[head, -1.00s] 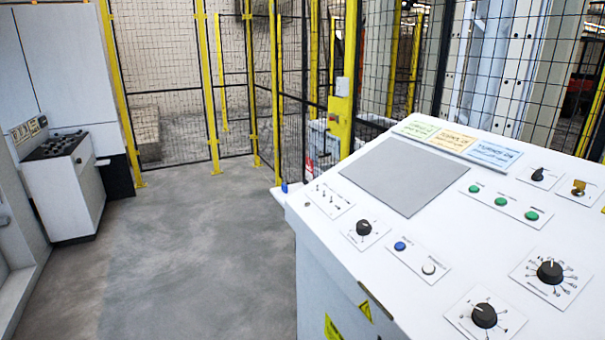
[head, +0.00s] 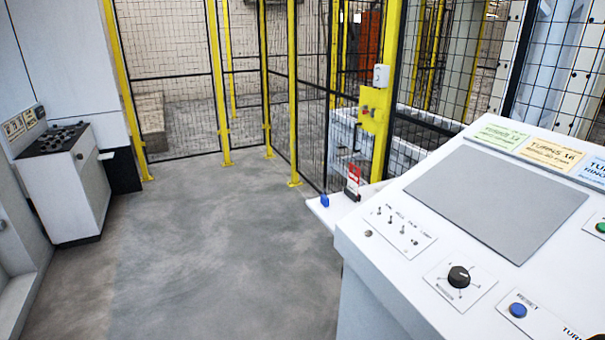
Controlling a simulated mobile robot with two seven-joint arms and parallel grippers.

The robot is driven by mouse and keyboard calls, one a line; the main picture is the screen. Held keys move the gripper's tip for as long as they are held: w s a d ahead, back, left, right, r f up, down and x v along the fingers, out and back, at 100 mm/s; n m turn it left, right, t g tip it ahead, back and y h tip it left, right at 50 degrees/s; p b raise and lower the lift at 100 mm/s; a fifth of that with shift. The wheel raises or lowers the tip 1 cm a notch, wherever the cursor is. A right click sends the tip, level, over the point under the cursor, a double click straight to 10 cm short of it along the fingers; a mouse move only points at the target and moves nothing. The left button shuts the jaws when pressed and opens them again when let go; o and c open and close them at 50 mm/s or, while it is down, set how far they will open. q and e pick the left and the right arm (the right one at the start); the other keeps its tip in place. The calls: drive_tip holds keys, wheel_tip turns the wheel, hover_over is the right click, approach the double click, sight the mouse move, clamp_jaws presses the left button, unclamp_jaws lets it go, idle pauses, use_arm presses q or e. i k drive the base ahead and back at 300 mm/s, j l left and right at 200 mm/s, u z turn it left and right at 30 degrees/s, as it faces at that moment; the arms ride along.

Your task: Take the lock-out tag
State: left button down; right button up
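A small red tag-like piece with a pale part (head: 354,174) stands upright in a dark base at the left end of the console; it looks like the lock-out tag, but it is too small to read. It sits on a narrow white shelf (head: 330,213) beside the console's far left corner. A small blue object (head: 324,200) is on the same shelf, left of the red piece. Neither of my grippers shows in the head view.
The white control console (head: 400,275) with knobs, switches and a grey screen fills the right side. A yellow post with a switch box (head: 376,115) and mesh fencing stand behind the shelf. A smaller cabinet (head: 62,190) is at left. The grey floor (head: 215,255) between is clear.

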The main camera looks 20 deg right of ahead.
sight(354, 179)
drive_tip(key=i+j+u, duration=0.1)
drive_tip(key=i, duration=0.55)
drive_tip(key=i+j+u, duration=0.1)
drive_tip(key=i, duration=0.6)
drive_tip(key=i+j+z, duration=0.1)
drive_tip(key=i+z, duration=0.35)
drive_tip(key=i+j+z, duration=0.15)
drive_tip(key=z, duration=0.25)
drive_tip(key=i+j+z, duration=0.3)
drive_tip(key=z, duration=0.15)
drive_tip(key=i+j+z, duration=0.4)
drive_tip(key=j+z, duration=0.45)
drive_tip(key=i+j+z, duration=0.15)
drive_tip(key=j+z, duration=0.25)
drive_tip(key=j, duration=0.1)
